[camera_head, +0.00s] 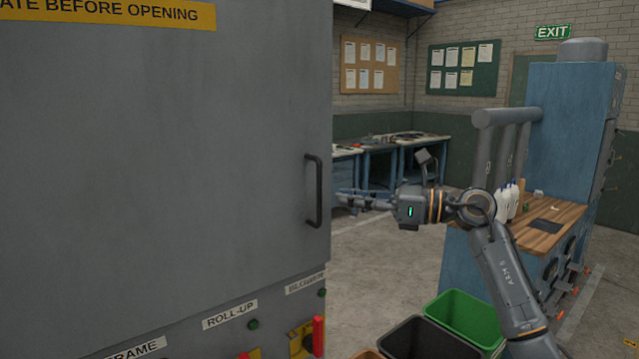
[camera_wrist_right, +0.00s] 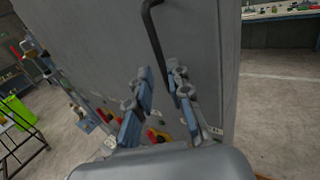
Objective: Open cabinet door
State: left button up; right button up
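The grey cabinet door (camera_head: 170,170) fills the left of the head view and looks shut. Its dark vertical bar handle (camera_head: 314,190) is near the door's right edge. My right gripper (camera_head: 343,196) is just right of the handle, level with its lower half, fingers pointing left toward it. In the wrist view the right gripper (camera_wrist_right: 159,72) has its fingers spread, with the handle (camera_wrist_right: 155,35) running down from above to near the fingertips. The gripper looks empty; I cannot tell whether a finger touches the handle. My left gripper is not in view.
Red levers (camera_head: 318,335) and labels are below the door. Green (camera_head: 465,318) and black (camera_head: 430,340) bins stand low at the centre right. A blue machine with a wooden top (camera_head: 550,225) stands at the right. Open floor (camera_head: 375,260) lies right of the cabinet.

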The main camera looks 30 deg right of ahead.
aim_at(319, 225)
jog(key=p+x, duration=0.2)
jog(key=x, duration=0.4)
jog(key=shift+w+a+r, duration=0.1)
jog(key=shift+w, duration=0.05)
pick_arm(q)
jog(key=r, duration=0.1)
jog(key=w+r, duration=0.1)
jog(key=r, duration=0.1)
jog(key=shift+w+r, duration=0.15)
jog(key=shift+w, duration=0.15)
pick_arm(e)
jog(key=shift+w+a, duration=0.15)
jog(key=c, duration=0.3)
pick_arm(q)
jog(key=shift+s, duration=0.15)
pick_arm(e)
grip_shut()
